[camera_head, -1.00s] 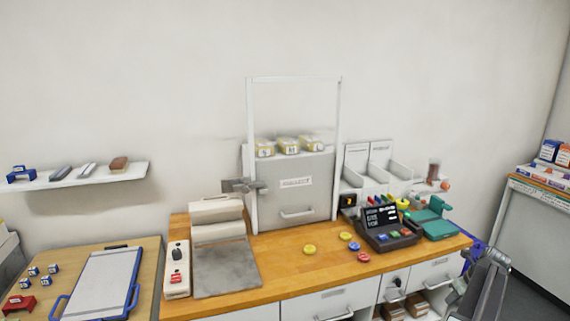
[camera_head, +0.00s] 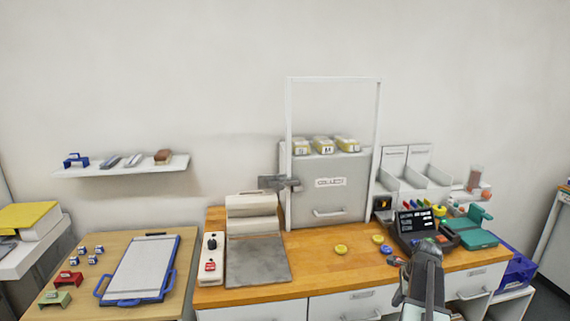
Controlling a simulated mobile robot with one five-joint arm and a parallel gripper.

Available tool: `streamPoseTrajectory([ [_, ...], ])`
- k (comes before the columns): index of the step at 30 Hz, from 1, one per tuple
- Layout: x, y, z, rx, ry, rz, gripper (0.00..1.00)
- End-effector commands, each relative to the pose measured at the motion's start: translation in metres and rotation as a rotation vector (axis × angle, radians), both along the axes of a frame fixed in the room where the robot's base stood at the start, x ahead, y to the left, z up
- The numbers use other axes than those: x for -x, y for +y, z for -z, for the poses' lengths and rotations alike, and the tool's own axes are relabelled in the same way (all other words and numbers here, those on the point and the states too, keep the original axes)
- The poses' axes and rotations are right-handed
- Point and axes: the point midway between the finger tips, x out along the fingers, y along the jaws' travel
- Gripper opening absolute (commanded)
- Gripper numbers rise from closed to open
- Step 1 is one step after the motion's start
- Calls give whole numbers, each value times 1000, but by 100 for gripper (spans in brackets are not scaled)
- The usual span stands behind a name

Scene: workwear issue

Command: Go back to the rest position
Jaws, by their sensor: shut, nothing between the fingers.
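My gripper (camera_head: 428,246) is at the upper end of my grey arm, at the lower right of the head view. It appears in front of the right part of the wooden counter (camera_head: 315,290) and overlaps the lower edge of the dark display device (camera_head: 415,222). It is shut and I see nothing held in it. Its fingertips are small and hard to make out. No rest position is marked in view.
Yellow discs (camera_head: 341,249) and a blue disc (camera_head: 386,249) lie on the counter left of my arm. A grey cabinet (camera_head: 328,190) stands behind them. A green device (camera_head: 476,228) stands at right.

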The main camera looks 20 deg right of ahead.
Motion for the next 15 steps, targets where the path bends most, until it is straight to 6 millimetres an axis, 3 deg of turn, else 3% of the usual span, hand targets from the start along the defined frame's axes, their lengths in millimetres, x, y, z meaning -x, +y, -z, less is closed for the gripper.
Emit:
streamPoseTrajectory([
  [1, -21, 47, 1, 25, 11, -169, 0],
  [3, -43, 105, 2, 67, 27, -419, 0],
  [7, -69, 217, 4, 139, 49, -904, 0],
  [12, -70, 361, 6, 225, 66, -1566, 0],
  [15, -59, 424, 7, 263, 71, -1887, 0],
])
